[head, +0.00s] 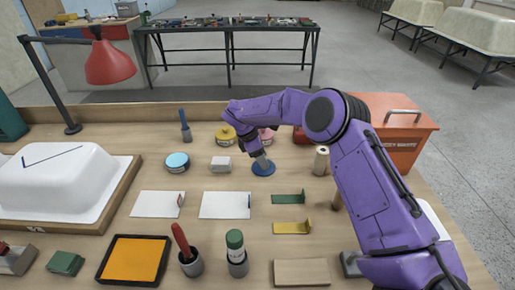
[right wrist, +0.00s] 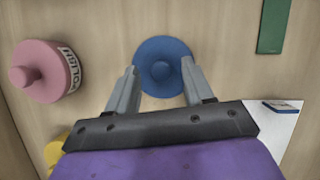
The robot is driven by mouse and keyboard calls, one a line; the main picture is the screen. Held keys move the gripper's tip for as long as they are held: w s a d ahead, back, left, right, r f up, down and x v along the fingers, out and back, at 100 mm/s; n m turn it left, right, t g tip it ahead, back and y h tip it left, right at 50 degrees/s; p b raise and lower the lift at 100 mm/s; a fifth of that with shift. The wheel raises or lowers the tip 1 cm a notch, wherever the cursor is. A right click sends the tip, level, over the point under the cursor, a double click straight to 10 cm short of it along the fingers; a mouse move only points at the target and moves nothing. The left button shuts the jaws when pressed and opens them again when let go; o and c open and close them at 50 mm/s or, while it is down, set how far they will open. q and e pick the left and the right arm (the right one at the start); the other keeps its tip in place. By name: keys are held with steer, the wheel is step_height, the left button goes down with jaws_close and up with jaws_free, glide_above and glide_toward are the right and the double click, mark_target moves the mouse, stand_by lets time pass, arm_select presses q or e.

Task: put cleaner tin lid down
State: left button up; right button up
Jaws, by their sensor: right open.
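The blue round lid (head: 263,170) with a small knob lies on the wooden workbench, right of a small pale block. It also shows in the right wrist view (right wrist: 160,48), flat on the wood. My right gripper (head: 261,162) is just over the lid and points down. In the right wrist view its fingers (right wrist: 160,80) are apart, one on each side of the lid's near part, with nothing clamped between them. A light-blue tin (head: 177,163) with a label stands to the left. My left gripper is not seen.
A yellow tin (head: 225,135) and a pink lidded tin (right wrist: 42,72) stand close behind the lid. White sheets (head: 225,205) and green and yellow brackets (head: 292,227) lie in front. An orange bin (head: 402,140) stands right, a white tub shell (head: 60,180) left.

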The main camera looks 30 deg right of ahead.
steer(key=b+v, duration=0.1)
steer(key=v, duration=1)
steer(key=shift+a+r, duration=0.1)
